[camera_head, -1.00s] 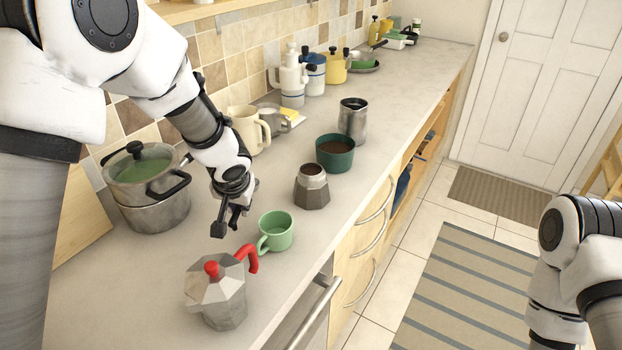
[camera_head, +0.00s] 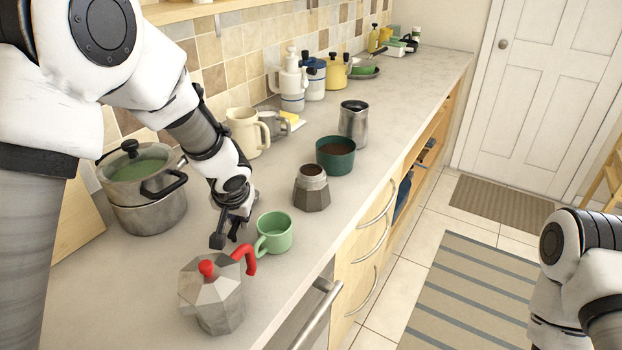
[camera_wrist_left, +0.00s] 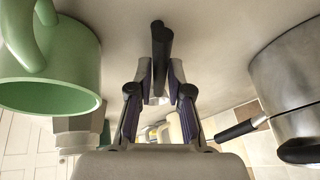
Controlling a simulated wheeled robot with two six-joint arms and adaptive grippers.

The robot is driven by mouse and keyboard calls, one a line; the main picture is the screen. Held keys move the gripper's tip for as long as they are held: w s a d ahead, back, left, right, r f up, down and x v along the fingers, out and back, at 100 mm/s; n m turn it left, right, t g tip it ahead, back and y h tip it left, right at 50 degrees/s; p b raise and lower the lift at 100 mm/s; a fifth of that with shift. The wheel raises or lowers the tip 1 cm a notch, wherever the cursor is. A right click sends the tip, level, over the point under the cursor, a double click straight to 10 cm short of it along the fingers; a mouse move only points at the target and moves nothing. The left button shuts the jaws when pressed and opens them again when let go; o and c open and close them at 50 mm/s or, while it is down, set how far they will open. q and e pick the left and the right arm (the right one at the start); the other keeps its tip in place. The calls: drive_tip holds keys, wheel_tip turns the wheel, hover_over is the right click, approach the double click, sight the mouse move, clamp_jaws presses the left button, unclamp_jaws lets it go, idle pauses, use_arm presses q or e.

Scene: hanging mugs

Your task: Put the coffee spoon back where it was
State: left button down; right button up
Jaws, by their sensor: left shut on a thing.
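My left gripper (camera_head: 229,239) is low over the counter, just left of the green mug (camera_head: 274,234) and behind the red-handled moka pot top (camera_head: 220,300). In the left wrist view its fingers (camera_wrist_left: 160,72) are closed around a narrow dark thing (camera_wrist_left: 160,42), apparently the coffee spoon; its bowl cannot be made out. The metal moka base (camera_head: 312,192), with dark coffee in it, stands behind the mug. A dark green tin (camera_head: 335,162) of ground coffee stands farther back. My right gripper is out of view.
A lidded steel pot (camera_head: 148,205) stands left of my left gripper, its handle facing it. A cream jug (camera_head: 243,138), a steel canister (camera_head: 353,124) and several pots stand farther back. Bare counter (camera_head: 258,182) lies between jug and moka base.

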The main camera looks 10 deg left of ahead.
use_arm(q)
drive_tip(key=shift+f+b, duration=0.35)
drive_tip(key=c, duration=1)
unclamp_jaws()
drive_tip(key=shift+r, duration=0.1)
drive_tip(key=v, duration=1.1)
drive_tip(key=shift+s+r, duration=0.2)
drive_tip(key=shift+r, duration=0.15)
drive_tip(key=shift+d, duration=0.15)
